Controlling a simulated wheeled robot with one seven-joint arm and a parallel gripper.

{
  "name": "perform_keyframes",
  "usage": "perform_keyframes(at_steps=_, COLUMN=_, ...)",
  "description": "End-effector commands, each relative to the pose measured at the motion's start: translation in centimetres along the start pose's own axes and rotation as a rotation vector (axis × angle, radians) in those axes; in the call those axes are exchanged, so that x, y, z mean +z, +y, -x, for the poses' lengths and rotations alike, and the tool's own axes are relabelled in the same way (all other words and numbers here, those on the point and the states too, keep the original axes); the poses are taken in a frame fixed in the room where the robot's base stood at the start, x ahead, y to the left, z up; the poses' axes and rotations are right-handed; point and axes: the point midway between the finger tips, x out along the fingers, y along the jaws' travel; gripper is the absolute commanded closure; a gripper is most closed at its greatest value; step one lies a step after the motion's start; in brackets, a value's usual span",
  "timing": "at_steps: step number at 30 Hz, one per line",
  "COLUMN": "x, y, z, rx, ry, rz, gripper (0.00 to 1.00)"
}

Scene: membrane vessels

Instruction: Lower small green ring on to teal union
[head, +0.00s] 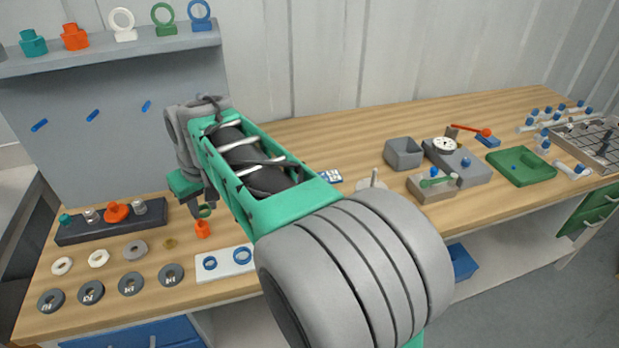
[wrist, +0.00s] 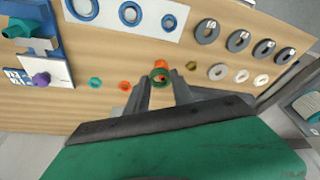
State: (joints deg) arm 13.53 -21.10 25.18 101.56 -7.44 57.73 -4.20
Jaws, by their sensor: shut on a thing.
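The small green ring (head: 204,211) is held at the tips of my gripper (wrist: 161,84); the wrist view shows it between the two fingers (wrist: 161,77). It is above a small orange fitting (head: 202,230) on the bench. In the wrist view this orange fitting (wrist: 160,63) shows just beyond the ring; I cannot tell whether they touch. A small teal fitting (wrist: 95,83), likely the teal union, stands on the bench to the left in the wrist view, apart from the ring. My arm hides that spot in the head view.
Another orange fitting (wrist: 124,85) stands between the teal one and my gripper. A brass piece (head: 170,243) and grey rings (head: 131,283) lie nearby. A white plate with blue rings (head: 225,263) is close. A dark rack (head: 110,228) stands at left, a shelf (head: 110,50) above.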

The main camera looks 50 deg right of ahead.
Motion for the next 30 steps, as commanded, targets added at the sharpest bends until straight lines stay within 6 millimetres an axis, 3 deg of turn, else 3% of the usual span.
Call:
perform_keyframes(at_steps=1, x=0.3, y=2.8, z=-0.1, rx=0.003, ry=-0.001, rz=-0.021, gripper=1.00)
perform_keyframes(at_steps=6, x=2.8, y=12.2, z=0.5, rx=0.007, ry=0.004, rz=-0.045, gripper=1.00)
perform_keyframes(at_steps=9, x=5.6, y=17.4, z=1.1, rx=0.017, ry=0.007, rz=-0.057, gripper=1.00)
perform_keyframes(at_steps=12, x=8.2, y=21.1, z=1.8, rx=0.027, ry=0.008, rz=-0.063, gripper=1.00)
perform_keyframes(at_steps=15, x=10.1, y=23.2, z=2.1, rx=0.032, ry=0.007, rz=-0.065, gripper=1.00)
perform_keyframes(at_steps=18, x=10.9, y=23.9, z=2.3, rx=0.035, ry=0.006, rz=-0.065, gripper=1.00)
perform_keyframes(at_steps=30, x=11.7, y=24.0, z=-0.1, rx=0.035, ry=0.006, rz=-0.066, gripper=1.00)
